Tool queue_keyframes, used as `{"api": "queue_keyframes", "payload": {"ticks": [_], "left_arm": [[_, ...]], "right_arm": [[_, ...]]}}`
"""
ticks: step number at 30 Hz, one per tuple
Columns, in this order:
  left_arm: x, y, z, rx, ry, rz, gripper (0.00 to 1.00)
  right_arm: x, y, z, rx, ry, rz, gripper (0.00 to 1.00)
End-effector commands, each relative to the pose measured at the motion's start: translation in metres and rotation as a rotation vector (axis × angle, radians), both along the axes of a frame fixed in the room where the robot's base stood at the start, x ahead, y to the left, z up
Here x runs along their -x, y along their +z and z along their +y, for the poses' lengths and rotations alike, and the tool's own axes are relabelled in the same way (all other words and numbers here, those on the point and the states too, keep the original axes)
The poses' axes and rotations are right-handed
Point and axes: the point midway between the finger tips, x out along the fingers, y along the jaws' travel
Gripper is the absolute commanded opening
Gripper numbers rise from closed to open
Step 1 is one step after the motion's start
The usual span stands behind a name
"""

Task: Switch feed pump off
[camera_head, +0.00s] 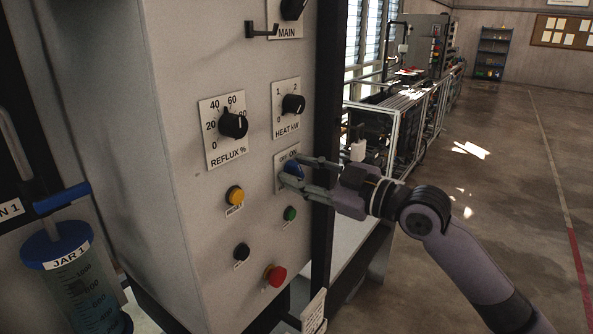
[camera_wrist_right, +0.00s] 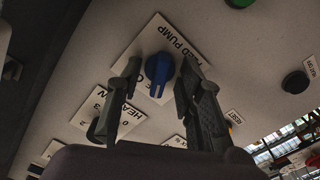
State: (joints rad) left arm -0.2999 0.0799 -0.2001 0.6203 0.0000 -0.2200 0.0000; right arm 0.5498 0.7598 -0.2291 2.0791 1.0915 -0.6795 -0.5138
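The feed pump switch is a blue knob (camera_head: 293,168) on a small white plate (camera_head: 281,180) marked OFF and ON, on the grey panel. In the right wrist view the blue knob (camera_wrist_right: 158,72) sits on its FEED PUMP plate (camera_wrist_right: 180,40). My right gripper (camera_head: 288,170) is open, its fingers on either side of the knob. The wrist view shows a gap between the knob and each finger of the gripper (camera_wrist_right: 161,68). The fingers partly hide the plate in the head view, and I cannot tell the knob's setting. My left gripper is not in view.
Close by are the REFLUX dial (camera_head: 233,124), the HEAT dial (camera_head: 293,104), a yellow button (camera_head: 235,195), a green button (camera_head: 290,213), a black button (camera_head: 242,252) and a red button (camera_head: 275,276). JAR 1 (camera_head: 70,280) stands left. Floor (camera_head: 500,210) is free on the right.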

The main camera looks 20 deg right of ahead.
Motion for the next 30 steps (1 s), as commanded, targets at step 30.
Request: {"api": "queue_keyframes", "payload": {"ticks": [30], "left_arm": [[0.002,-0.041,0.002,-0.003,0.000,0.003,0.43]], "right_arm": [[0.055,0.000,-0.043,0.000,0.000,0.000,0.34]]}}
